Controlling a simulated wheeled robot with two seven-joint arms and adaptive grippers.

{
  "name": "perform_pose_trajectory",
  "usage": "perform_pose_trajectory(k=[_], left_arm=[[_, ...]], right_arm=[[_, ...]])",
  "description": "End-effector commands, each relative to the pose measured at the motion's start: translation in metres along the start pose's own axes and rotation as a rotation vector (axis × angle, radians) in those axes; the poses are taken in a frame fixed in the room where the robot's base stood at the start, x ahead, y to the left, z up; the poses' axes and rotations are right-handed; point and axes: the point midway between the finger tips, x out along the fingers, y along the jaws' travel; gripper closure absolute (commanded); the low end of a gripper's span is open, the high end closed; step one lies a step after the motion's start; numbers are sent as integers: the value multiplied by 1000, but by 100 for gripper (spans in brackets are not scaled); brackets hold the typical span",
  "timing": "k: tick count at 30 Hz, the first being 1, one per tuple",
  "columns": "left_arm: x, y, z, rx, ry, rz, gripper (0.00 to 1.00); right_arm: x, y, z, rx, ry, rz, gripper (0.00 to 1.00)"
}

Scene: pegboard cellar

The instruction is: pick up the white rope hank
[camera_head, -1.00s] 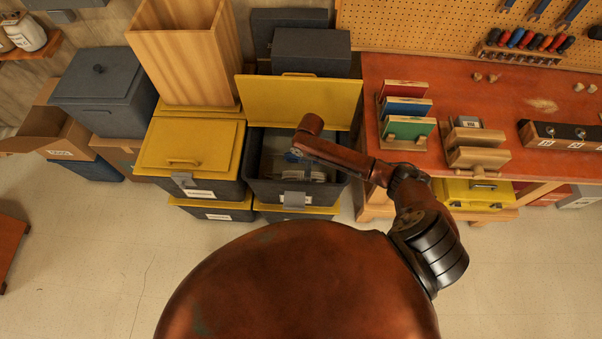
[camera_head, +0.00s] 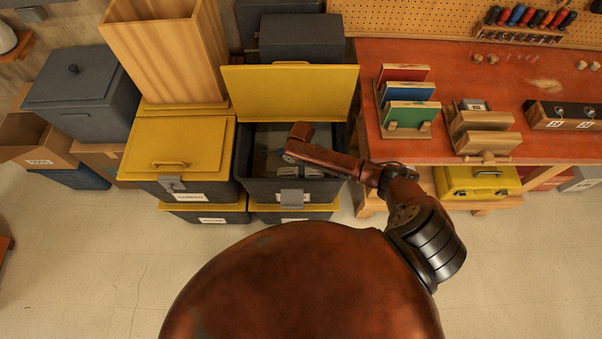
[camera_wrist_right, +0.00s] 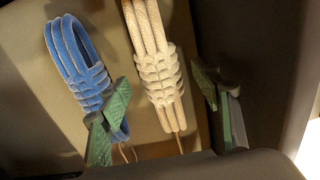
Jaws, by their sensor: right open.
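The white rope hank (camera_wrist_right: 158,75) lies in the right wrist view, cream loops bound by a wrapped middle, with thin ends toward the bottom. My right gripper (camera_wrist_right: 161,84) is open, its green-padded fingers on either side of the white hank in the picture. I cannot tell how far above it they are. A blue rope hank (camera_wrist_right: 76,62) is at the left, its lower end partly hidden by the left finger. In the head view my right arm reaches over the open dark bin (camera_head: 290,188); the gripper and hanks are not clear there. My left gripper is not in view.
The bin's yellow lid (camera_head: 290,92) stands raised behind it. A shut yellow-lidded bin (camera_head: 180,148) is to the left. The orange workbench (camera_head: 450,90) with colored boards stands to the right. Dark bin walls surround the hanks. The floor in front is clear.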

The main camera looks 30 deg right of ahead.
Motion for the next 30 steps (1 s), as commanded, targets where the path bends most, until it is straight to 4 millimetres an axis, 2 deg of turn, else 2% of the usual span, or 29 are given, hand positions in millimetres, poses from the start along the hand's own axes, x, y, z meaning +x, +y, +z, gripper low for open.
perform_pose_trajectory(k=[1,5,14,30], left_arm=[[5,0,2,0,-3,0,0],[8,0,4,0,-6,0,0],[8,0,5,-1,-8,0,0],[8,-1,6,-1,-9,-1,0]], right_arm=[[12,-1,-1,1,-2,-3,42],[26,0,0,1,-3,-1,42],[28,0,0,0,-1,1,42],[28,0,0,1,-1,0,79]])
